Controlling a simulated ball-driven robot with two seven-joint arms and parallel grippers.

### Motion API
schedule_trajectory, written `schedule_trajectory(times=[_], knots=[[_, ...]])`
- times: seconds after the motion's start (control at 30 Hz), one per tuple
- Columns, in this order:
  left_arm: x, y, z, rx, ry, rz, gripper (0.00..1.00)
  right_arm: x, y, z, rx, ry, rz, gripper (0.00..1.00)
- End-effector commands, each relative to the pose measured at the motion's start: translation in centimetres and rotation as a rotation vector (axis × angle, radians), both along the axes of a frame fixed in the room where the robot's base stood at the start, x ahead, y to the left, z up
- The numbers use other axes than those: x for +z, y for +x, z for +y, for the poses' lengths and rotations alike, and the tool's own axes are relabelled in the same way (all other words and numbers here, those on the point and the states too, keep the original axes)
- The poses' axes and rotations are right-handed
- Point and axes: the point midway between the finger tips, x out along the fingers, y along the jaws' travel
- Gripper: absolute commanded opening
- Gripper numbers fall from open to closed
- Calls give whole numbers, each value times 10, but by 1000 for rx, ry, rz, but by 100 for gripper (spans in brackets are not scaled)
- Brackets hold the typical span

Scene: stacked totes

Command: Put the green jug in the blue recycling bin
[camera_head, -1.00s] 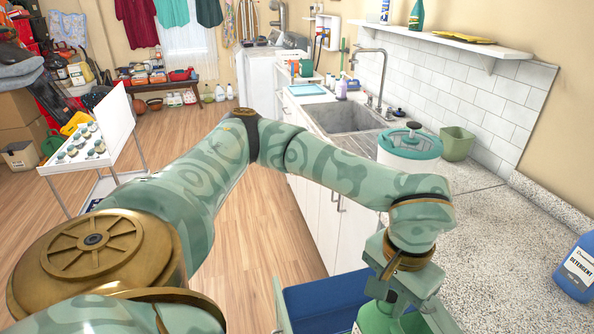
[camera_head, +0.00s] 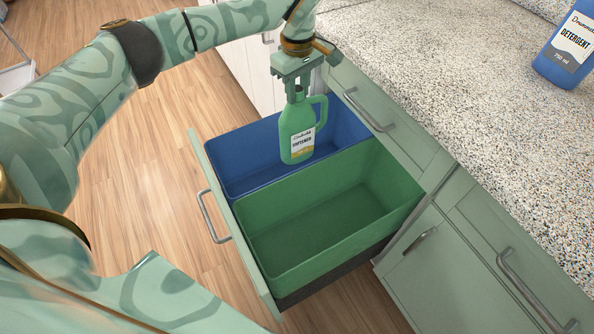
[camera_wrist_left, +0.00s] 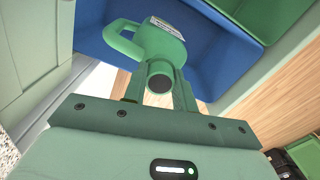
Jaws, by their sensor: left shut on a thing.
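The green jug (camera_head: 298,130) with a white label hangs upright from my left gripper (camera_head: 297,85), which is shut on its neck. In the head view the jug overlaps the blue recycling bin (camera_head: 232,158), the far bin in the pulled-out drawer. Its exact height relative to the bin is hard to tell. In the left wrist view the jug (camera_wrist_left: 160,48) is between the fingers, with its dark cap toward the camera and the blue bin (camera_wrist_left: 95,35) beyond it. My right gripper is not in view.
A green bin (camera_head: 320,225) sits beside the blue one in the same drawer, nearer me. The drawer front (camera_head: 235,235) has a metal handle. The speckled counter (camera_head: 440,90) holds a blue detergent bottle (camera_head: 568,50) at the upper right.

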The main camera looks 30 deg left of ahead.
Motion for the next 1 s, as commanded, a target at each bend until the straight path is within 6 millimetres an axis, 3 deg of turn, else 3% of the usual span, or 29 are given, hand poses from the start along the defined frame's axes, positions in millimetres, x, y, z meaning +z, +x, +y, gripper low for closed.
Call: schedule_trajectory(times=[0.03,0.23,0.43,0.63,0.8,1.0], knots=[[-26,1,0,5,-1,9,0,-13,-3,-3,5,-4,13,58],[-54,2,2,15,0,2,0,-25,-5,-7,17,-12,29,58],[-96,1,2,16,0,3,0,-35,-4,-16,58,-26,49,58],[-113,1,2,15,0,-1,0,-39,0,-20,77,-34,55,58],[-142,1,2,14,0,3,0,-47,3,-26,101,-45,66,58],[-141,2,2,14,2,-5,0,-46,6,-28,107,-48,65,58]])
